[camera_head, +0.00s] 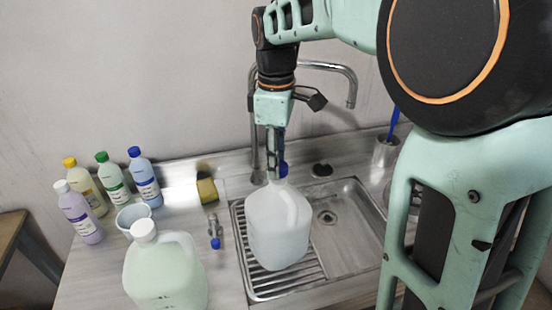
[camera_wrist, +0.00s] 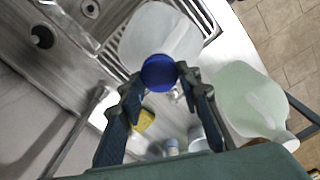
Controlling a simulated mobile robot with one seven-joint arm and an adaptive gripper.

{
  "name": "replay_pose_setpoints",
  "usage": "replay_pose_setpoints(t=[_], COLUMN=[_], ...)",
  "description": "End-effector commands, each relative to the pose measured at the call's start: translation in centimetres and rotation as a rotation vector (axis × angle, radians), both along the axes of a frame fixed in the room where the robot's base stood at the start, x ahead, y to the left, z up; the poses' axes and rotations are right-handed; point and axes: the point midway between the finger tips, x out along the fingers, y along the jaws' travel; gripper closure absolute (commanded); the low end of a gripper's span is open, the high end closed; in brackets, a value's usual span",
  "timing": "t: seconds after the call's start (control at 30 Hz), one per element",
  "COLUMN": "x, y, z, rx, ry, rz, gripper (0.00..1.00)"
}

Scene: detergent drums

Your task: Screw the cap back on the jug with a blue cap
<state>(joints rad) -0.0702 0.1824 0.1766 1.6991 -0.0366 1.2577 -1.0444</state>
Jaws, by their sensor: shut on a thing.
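A white translucent jug (camera_head: 278,225) stands upright on the ribbed drainboard of the sink in the head view. It also shows in the wrist view (camera_wrist: 150,35). Its blue cap (camera_wrist: 159,72) is at the jug's mouth, and in the head view a bit of the cap (camera_head: 283,169) shows beside my fingers. My gripper (camera_head: 274,172) points down over the jug's neck. In the wrist view my gripper (camera_wrist: 158,78) has its two fingertips against opposite sides of the blue cap. The neck under the cap is hidden, so I cannot tell how the cap is seated.
A pale green jug with a white cap (camera_head: 165,272) stands at the front left. Several small bottles (camera_head: 146,178), a cup (camera_head: 133,214) and a yellow sponge (camera_head: 207,191) are on the left counter. A faucet (camera_head: 351,90) rises behind. The sink basin (camera_head: 350,240) is empty.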

Motion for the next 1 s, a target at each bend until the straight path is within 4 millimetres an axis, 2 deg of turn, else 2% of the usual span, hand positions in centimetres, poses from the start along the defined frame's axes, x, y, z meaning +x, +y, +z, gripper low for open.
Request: replay_pose_setpoints(t=[1.0], x=[-0.04], y=[-0.01], z=[-1.00], rx=[-0.001], ry=[0.001], rz=[0.000], gripper=[0.76])
